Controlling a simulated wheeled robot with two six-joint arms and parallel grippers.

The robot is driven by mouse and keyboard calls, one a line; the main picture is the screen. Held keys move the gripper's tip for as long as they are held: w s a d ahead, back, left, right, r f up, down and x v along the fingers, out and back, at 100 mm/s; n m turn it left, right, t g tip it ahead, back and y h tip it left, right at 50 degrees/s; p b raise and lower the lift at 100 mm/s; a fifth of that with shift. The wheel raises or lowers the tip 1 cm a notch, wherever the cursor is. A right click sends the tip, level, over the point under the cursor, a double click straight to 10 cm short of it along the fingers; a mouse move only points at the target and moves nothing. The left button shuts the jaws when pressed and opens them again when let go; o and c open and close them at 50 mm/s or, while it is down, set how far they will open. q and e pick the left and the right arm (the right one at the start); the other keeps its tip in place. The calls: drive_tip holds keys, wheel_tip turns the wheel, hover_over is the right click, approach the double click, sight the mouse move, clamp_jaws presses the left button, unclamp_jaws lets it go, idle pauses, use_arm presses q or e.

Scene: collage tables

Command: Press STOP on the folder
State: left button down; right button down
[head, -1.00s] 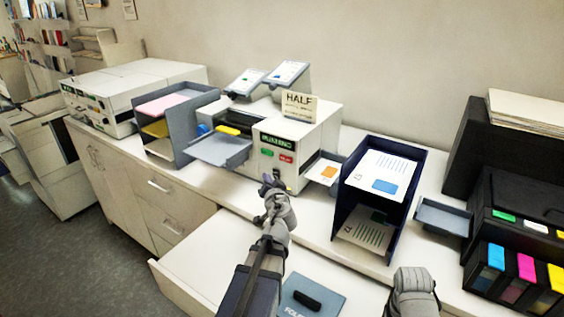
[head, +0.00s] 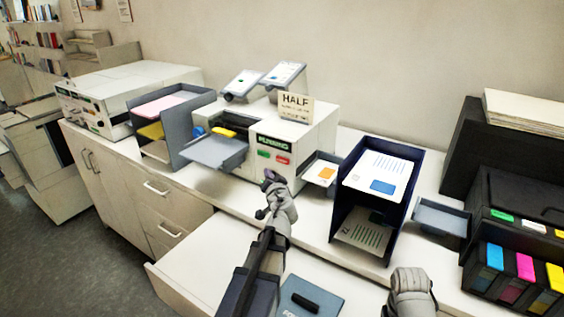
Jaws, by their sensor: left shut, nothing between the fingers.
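The folder (head: 310,135) is a white machine on the counter with a grey feed tray at its front left. Its front panel has a green display (head: 274,142) that seems to read RUNNING. Below the display are a green button (head: 263,154) and a red button (head: 283,160); I cannot read their labels. My left gripper (head: 270,176) is shut and empty, just below the buttons in the picture. A small gap shows between its tip and the red button; I cannot tell the depth. My right arm shows only as a grey link at the bottom; its gripper is out of view.
A sign reading HALF (head: 296,107) stands on the folder. A dark blue paper rack (head: 337,195) stands right of it and a grey tray rack (head: 172,128) left. A blue panel with a black handle (head: 312,302) lies in front.

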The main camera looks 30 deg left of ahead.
sight(278, 160)
use_arm(q)
drive_tip(key=shift+w+d, duration=0.2)
drive_tip(key=shift+w, duration=2.6)
drive_tip(key=shift+w, duration=0.2)
drive_tip(key=shift+w, duration=0.25)
drive_tip(key=shift+w+d, duration=0.1)
drive_tip(key=shift+w, duration=0.4)
drive_tip(key=shift+s, duration=0.2)
idle(0.5)
drive_tip(key=shift+s, duration=0.75)
drive_tip(key=shift+s+a, duration=0.15)
drive_tip(key=shift+s, duration=1.1)
drive_tip(key=shift+s+a, duration=0.15)
drive_tip(key=shift+s, duration=1.05)
